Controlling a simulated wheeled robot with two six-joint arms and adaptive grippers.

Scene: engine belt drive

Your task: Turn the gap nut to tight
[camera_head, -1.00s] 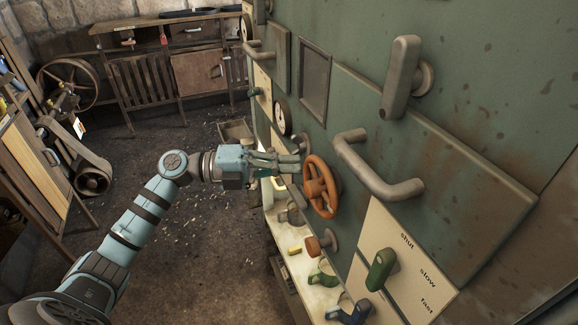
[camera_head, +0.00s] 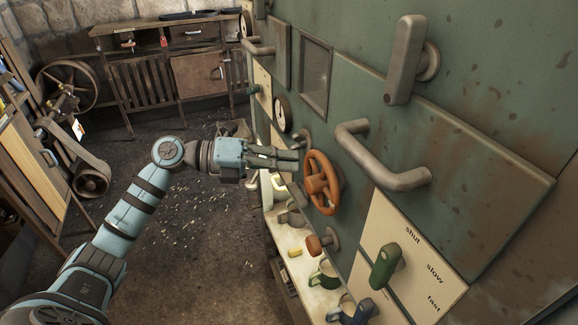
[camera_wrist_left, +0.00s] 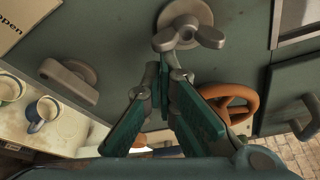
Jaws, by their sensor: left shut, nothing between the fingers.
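A grey wing nut on a round base, which looks like the gap nut (camera_wrist_left: 187,30), sits on the green panel at the top of the left wrist view. In the head view a small grey part of it (camera_head: 304,138) shows just beyond my fingertips. My left gripper (camera_head: 297,159) is shut and empty, pointing at the panel from the left. In the wrist view the fingertips (camera_wrist_left: 168,72) are just below the nut's wings; I cannot tell whether they touch it. My right gripper is out of view.
An orange handwheel (camera_head: 322,183) stands close to my fingers. A grey bar handle (camera_head: 385,160), an orange knob (camera_head: 321,243) and a green lever (camera_head: 382,266) also stick out of the panel. A pale shelf with mugs (camera_wrist_left: 43,112) lies below.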

